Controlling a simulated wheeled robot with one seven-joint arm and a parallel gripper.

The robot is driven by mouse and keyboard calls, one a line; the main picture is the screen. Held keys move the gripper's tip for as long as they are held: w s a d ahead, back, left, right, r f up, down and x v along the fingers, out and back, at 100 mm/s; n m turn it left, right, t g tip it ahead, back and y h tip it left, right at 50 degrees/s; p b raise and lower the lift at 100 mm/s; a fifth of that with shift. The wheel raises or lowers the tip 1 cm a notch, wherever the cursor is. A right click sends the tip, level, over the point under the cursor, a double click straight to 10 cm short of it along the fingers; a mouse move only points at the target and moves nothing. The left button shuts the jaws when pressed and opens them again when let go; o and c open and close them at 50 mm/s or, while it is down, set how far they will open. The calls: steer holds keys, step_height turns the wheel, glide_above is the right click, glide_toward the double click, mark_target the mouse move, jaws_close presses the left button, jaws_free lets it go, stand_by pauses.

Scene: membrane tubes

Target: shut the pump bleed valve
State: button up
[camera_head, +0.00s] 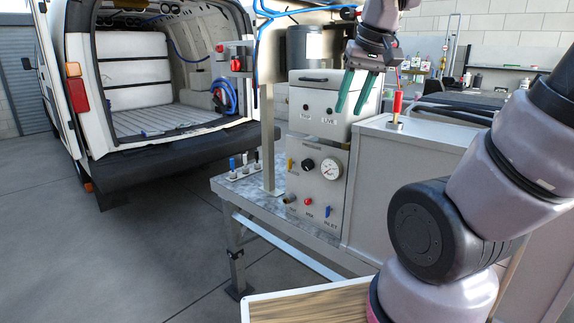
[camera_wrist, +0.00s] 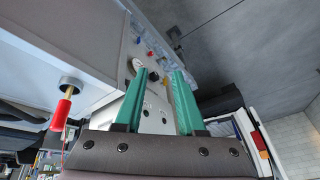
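The pump panel (camera_head: 316,195) is a grey upright plate on the bench with a round gauge (camera_head: 331,168), a black knob (camera_head: 308,164) and a small yellow handle (camera_head: 290,165). Below them are a red knob (camera_head: 308,202), a blue handle (camera_head: 328,211) and a dark port at left. The small labels are too blurred to tell which one is the bleed valve. My gripper (camera_head: 357,94), with two green fingers, is open and empty in front of the upper box, above the panel. In the wrist view my gripper (camera_wrist: 160,72) points toward the panel, its fingers well apart.
A red upright handle (camera_head: 397,105) stands on the grey cabinet (camera_head: 400,185) right of the panel. Several small levers (camera_head: 245,164) sit on the bench's left end. The upper box (camera_head: 322,103) has a handle. An open van (camera_head: 150,80) stands left; floor between is clear.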

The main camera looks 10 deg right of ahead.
steer(key=w+f+n+g+h, duration=0.45)
steer(key=w+f+n, duration=0.25)
steer(key=w+f, duration=0.3)
steer(key=n+t+h, duration=1.1)
steer(key=n, duration=0.8)
glide_toward(291, 164)
steer(key=r+x, duration=0.1)
steer(key=x, duration=0.7)
steer(key=shift+w, duration=0.2)
steer(key=shift+a+g, duration=0.1)
steer(key=shift+g, duration=0.15)
jaws_close()
